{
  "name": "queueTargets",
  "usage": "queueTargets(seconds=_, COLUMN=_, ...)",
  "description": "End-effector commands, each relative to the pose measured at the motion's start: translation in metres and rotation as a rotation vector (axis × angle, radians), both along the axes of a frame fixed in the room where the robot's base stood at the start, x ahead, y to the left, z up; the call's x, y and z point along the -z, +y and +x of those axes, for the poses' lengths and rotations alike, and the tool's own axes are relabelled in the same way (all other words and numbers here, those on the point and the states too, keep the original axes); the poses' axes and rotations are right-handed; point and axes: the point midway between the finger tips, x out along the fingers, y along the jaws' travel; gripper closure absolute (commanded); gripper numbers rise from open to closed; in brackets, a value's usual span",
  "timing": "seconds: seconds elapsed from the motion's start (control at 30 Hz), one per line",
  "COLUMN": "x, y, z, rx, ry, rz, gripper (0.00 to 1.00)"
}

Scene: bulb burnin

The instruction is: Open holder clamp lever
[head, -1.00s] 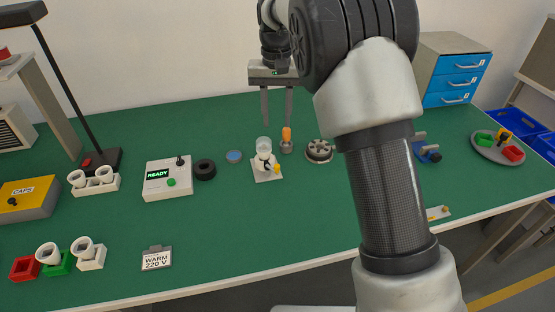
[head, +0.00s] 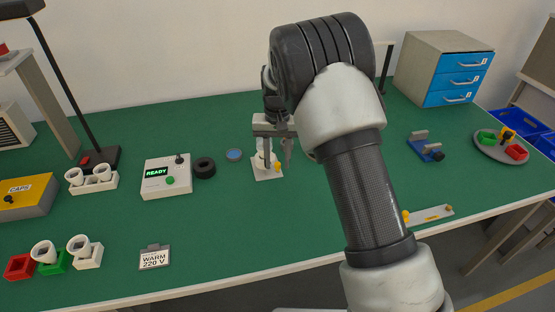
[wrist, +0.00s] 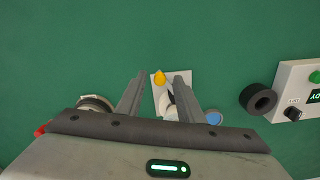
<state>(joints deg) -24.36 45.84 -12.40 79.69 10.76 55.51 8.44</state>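The holder (head: 266,172) is a small white base plate with an upright white body, near the middle of the green table. Its lever ends in a yellow knob (head: 278,167) on the right side. My gripper (head: 277,158) is lowered over it with the fingers pointing down and apart. In the wrist view, the yellow knob (wrist: 159,78) shows in the gap between the two open fingertips (wrist: 160,75). I cannot tell whether a finger touches it. The holder's base (wrist: 185,77) shows behind the right finger, and its body is partly hidden by the gripper.
A black ring (head: 204,168), a blue disc (head: 234,155) and a white READY box (head: 167,180) stand left of the holder. A dark round part (wrist: 96,103) is left of the fingers in the wrist view. The table in front of the holder is clear.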

Motion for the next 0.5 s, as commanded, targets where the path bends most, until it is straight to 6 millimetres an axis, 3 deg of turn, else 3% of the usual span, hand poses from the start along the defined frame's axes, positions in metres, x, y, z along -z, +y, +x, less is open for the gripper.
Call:
queueTargets(seconds=0.2, x=0.0005, y=0.0, z=-0.0002, rx=0.0, ry=0.001, rz=0.0, gripper=0.66)
queueTargets(seconds=0.4, x=0.0003, y=0.0, z=-0.0002, rx=0.0, ry=0.001, rz=0.0, gripper=0.98)
queueTargets(seconds=0.5, x=0.0003, y=0.0001, z=-0.0002, rx=0.0, ry=0.001, rz=0.0, gripper=1.0)
